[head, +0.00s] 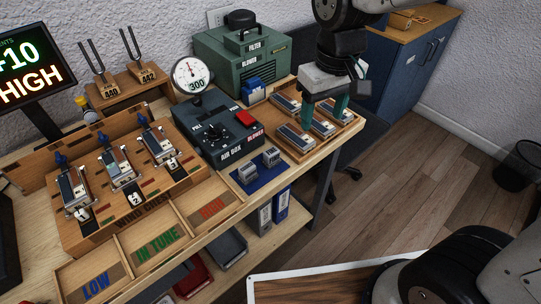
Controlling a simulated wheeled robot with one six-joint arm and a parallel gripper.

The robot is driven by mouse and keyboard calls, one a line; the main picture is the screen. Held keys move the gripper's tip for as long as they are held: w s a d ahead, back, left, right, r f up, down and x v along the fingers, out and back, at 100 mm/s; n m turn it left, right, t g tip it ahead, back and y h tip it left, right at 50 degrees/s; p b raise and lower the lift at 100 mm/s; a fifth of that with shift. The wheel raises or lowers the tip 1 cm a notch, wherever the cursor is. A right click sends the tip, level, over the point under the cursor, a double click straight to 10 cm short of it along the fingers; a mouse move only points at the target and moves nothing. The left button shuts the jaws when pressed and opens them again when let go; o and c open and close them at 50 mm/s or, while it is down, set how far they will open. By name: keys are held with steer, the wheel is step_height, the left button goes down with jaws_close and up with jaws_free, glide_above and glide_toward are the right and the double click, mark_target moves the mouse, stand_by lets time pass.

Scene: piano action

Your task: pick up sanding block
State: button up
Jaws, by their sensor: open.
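My gripper (325,110) points down over the wooden tray (296,157) at the table's right end. Its two teal fingers are apart, with one finger close to a metal-topped piece (322,129) in the tray. I cannot tell whether they touch it. No piece is clearly marked as a sanding block. Candidates are two small grey blocks on a blue mat, a left one (248,173) and a right one (271,157), and a small blue block (253,92) by the green blower box. Nothing shows held between the fingers.
The air box (226,143) with its dial gauge (190,75) stands left of the tray. The green blower box (235,52) is behind. The wind chest (112,200) with reed pieces fills the left. Sorting bins (152,228) line the front. Open floor lies right.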

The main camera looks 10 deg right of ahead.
steer(key=n, duration=0.2)
glide_above(272, 151)
steer(key=f, duration=0.8)
steer(key=shift+s+a+f, duration=0.1)
steer(key=shift+s+a, duration=0.05)
steer(key=shift+s, duration=0.1)
steer(key=f, duration=0.7)
steer(key=shift+w+f, duration=0.25)
steer(key=shift+f, duration=0.1)
steer(key=c, duration=1.1)
